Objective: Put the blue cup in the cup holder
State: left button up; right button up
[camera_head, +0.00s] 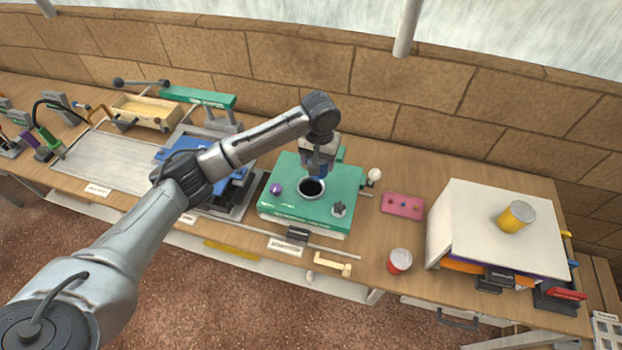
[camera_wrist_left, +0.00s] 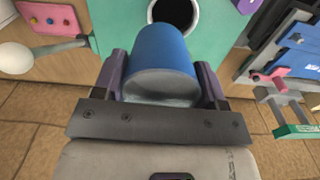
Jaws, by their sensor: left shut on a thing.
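The blue cup (camera_wrist_left: 160,52) is held between the two fingers of my left gripper (camera_wrist_left: 160,76). In the head view, my left gripper (camera_head: 317,168) is over the green box, and only a little of the blue cup shows under it. The cup holder looks to be the round dark hole with a light rim (camera_head: 311,188) in the top of the green box (camera_head: 285,206). In the wrist view the cup's far end is close to the hole (camera_wrist_left: 176,10) and overlaps its edge; the cup seems outside it. My right gripper is not in view.
On the green box are a purple knob (camera_head: 276,189) and a grey star-shaped knob (camera_head: 339,208). A red can (camera_head: 399,261) stands to the right near the table's front edge. A pink panel (camera_head: 402,204) lies between.

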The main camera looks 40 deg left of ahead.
pick_arm(q)
jog(key=shift+s+a+f+p, duration=0.15)
jog(key=shift+a+f+p, duration=0.1)
jog(key=shift+a, duration=0.2)
jog(key=shift+s+a+f+p, duration=0.1)
jog(key=shift+a+f, duration=0.1)
jog(key=shift+a, duration=0.25)
send_near(311, 190)
jog(key=shift+f+b, duration=0.35)
jog(key=shift+f, duration=1.85)
jog(key=shift+f, duration=0.1)
jog(key=o, duration=0.9)
jog(key=shift+o, duration=0.2)
